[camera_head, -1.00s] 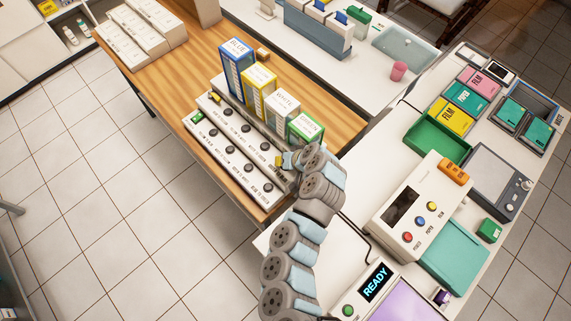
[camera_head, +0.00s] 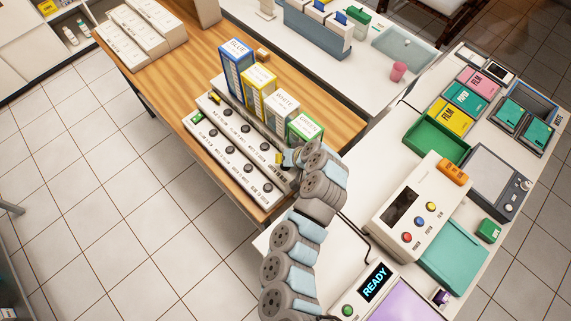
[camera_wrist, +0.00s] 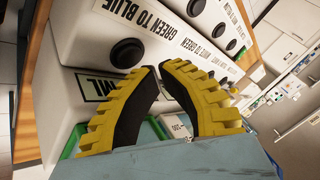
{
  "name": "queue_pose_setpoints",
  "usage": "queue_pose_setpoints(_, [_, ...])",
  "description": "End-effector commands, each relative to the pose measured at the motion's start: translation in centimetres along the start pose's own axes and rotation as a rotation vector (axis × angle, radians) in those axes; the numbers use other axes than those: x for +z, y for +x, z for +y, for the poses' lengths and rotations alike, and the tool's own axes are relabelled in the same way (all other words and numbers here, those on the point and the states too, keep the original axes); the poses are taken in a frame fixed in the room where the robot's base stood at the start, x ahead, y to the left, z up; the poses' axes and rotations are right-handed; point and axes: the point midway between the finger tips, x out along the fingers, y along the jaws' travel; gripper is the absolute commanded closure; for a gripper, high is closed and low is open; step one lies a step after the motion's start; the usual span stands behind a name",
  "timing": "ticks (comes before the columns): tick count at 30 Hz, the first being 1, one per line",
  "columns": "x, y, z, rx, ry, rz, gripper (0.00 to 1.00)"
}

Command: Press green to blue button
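In the wrist view, a round black button (camera_wrist: 126,53) sits on a white panel (camera_wrist: 75,30) beside the printed words "GREEN TO BLUE". My gripper (camera_wrist: 160,68) has two curved yellow and black fingers whose tips come together just right of and below this button. They look shut and hold nothing. Whether they touch the panel is unclear. In the head view, my gripper (camera_head: 286,159) is at the right end of the two-row button console (camera_head: 232,165), close to the box marked GREEN (camera_head: 305,129). I cannot pick out the GREEN TO BLUE button there.
Boxes marked BLUE (camera_head: 236,62), yellow (camera_head: 259,83) and WHITE (camera_head: 283,105) stand behind the console on the wooden table (camera_head: 180,70). At right, a white bench holds a device with coloured buttons (camera_head: 411,205), a green tray (camera_head: 437,138) and a READY display (camera_head: 374,283).

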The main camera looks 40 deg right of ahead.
Motion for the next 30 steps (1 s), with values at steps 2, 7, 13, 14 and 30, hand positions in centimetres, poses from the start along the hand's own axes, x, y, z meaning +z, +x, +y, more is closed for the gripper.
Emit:
queue_pose_setpoints(2, [-0.3,-0.4,-0.2,0.000,-0.001,0.001,1.00])
queue_pose_setpoints(7, [-0.9,-1.6,-0.8,0.001,-0.002,0.001,1.00])
queue_pose_setpoints(13, [-1.6,-2.8,-1.5,0.001,-0.001,0.002,1.00])
queue_pose_setpoints(14, [-1.6,-3.0,-1.6,0.001,-0.002,0.001,1.00])
queue_pose_setpoints(30, [-2.0,-3.8,-2.1,-0.001,0.000,-0.001,1.00])
